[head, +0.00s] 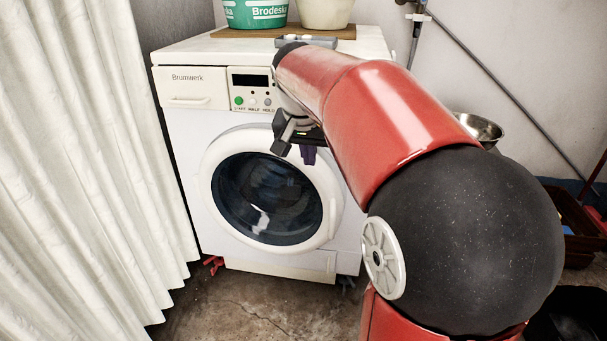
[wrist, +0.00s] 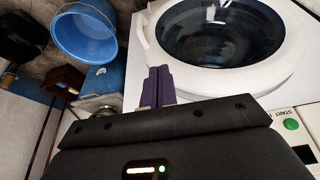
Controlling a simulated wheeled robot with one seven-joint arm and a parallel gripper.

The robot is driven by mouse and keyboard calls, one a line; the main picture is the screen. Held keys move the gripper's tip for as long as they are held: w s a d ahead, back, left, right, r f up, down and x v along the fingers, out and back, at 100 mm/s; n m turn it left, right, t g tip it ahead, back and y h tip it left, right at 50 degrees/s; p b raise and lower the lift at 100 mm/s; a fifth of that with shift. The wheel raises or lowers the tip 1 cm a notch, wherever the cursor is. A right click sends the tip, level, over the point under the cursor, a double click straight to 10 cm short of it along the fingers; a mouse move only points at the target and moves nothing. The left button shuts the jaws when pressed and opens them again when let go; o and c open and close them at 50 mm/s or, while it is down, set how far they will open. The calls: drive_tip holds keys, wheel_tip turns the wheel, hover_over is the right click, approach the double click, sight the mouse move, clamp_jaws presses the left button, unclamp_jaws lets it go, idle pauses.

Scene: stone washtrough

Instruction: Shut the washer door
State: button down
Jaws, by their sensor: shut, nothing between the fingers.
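The white washer (head: 184,125) stands against the wall with its control panel at the top. Its round door (head: 212,156), a white ring around dark glass, sits at the front and looks flush or almost flush; I cannot tell if it is latched. The door also fills the top of the wrist view (wrist: 287,62), with its handle at the ring's left edge there. My gripper (head: 308,158) is at the door's upper right, below the control panel. Its purple fingers (wrist: 158,72) are shut and empty, close beside the ring; contact is unclear.
A green tub (head: 255,14) and a pale tub (head: 324,12) stand on a board on the washer. A white curtain (head: 80,160) hangs at the left. A blue bucket (wrist: 82,36) and a metal bowl (head: 480,127) are beside the washer.

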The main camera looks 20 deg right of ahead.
sight(323, 161)
drive_tip(key=x, duration=0.3)
drive_tip(key=w+d+b+x, duration=0.1)
drive_tip(key=x, duration=0.3)
drive_tip(key=r+b+x, duration=0.1)
drive_tip(key=x, duration=0.3)
drive_tip(key=shift+w+d+f, duration=0.1)
drive_tip(key=shift+w+d, duration=0.6)
drive_tip(key=shift+w, duration=0.15)
drive_tip(key=w+d+p, duration=0.2)
drive_tip(key=shift+w+d+r+p, duration=0.25)
drive_tip(key=shift+w+d+p, duration=0.05)
drive_tip(key=shift+w, duration=0.1)
drive_tip(key=shift+w+d, duration=0.2)
drive_tip(key=shift+d, duration=0.05)
